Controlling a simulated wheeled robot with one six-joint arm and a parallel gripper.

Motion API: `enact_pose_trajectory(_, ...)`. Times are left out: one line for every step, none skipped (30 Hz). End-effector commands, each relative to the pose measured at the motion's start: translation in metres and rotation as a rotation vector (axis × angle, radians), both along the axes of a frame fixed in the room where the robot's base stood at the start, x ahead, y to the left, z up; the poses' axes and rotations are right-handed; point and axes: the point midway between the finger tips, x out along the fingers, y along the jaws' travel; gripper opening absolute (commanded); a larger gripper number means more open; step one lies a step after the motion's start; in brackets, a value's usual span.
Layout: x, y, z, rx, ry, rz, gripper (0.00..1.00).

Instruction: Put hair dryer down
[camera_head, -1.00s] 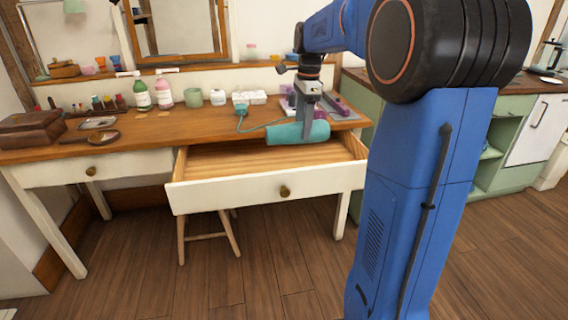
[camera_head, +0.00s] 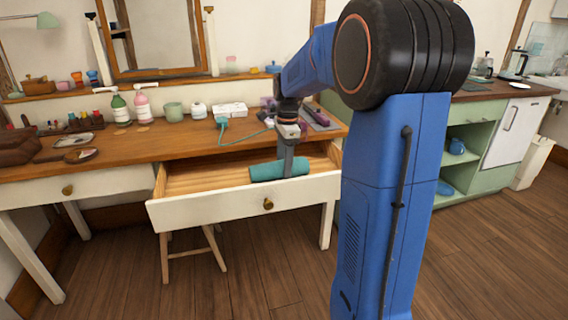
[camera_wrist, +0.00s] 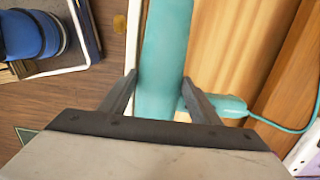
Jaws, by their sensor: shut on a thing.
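A teal hair dryer (camera_head: 277,170) is held in my gripper (camera_head: 288,166), low over the front right part of an open drawer (camera_head: 200,180). In the wrist view the hair dryer (camera_wrist: 166,50) runs lengthwise between the two fingers of my gripper (camera_wrist: 160,84), which are shut on it. Its long body lies close along the drawer's pale front wall (camera_wrist: 134,40). I cannot tell whether it touches the drawer floor. A teal plug-like part (camera_head: 222,122) and its cord lie on the wooden tabletop (camera_head: 130,146).
The drawer's left part is empty. Bottles (camera_head: 121,108), a green cup (camera_head: 173,111), a white box (camera_head: 229,110) and a hand mirror (camera_head: 79,156) stand or lie on the tabletop. A green cabinet (camera_head: 478,140) is at the right.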

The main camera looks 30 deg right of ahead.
Motion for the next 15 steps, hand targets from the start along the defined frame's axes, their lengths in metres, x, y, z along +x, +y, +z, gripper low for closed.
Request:
enact_pose_trajectory(0.0, 0.0, 0.001, 0.0, -0.001, 0.0, 0.19)
enact_pose_trajectory(0.0, 0.0, 0.001, 0.0, -0.001, 0.0, 0.19)
enact_pose_trajectory(0.0, 0.0, 0.0, 0.0, -0.001, 0.0, 0.19)
enact_pose_trajectory(0.0, 0.0, 0.0, 0.0, -0.001, 0.0, 0.19)
enact_pose_trajectory(0.0, 0.0, 0.0, 0.0, -0.001, 0.0, 0.19)
enact_pose_trajectory(0.0, 0.0, -0.001, 0.0, -0.001, 0.0, 0.19)
enact_pose_trajectory(0.0, 0.0, -0.002, 0.0, -0.001, 0.0, 0.19)
enact_pose_trajectory(0.0, 0.0, -0.003, 0.0, -0.001, 0.0, 0.19)
enact_pose_trajectory(0.0, 0.0, -0.004, 0.0, -0.001, 0.0, 0.19)
enact_pose_trajectory(0.0, 0.0, -0.005, 0.0, -0.001, 0.0, 0.19)
enact_pose_trajectory(0.0, 0.0, -0.006, 0.0, 0.0, 0.0, 0.19)
enact_pose_trajectory(0.0, 0.0, -0.007, 0.0, 0.0, 0.0, 0.19)
enact_pose_trajectory(0.0, 0.0, -0.008, 0.0, 0.001, 0.0, 0.19)
enact_pose_trajectory(0.0, 0.0, -0.009, 0.001, 0.002, 0.0, 0.19)
enact_pose_trajectory(0.0, 0.0, -0.01, 0.001, 0.003, 0.0, 0.19)
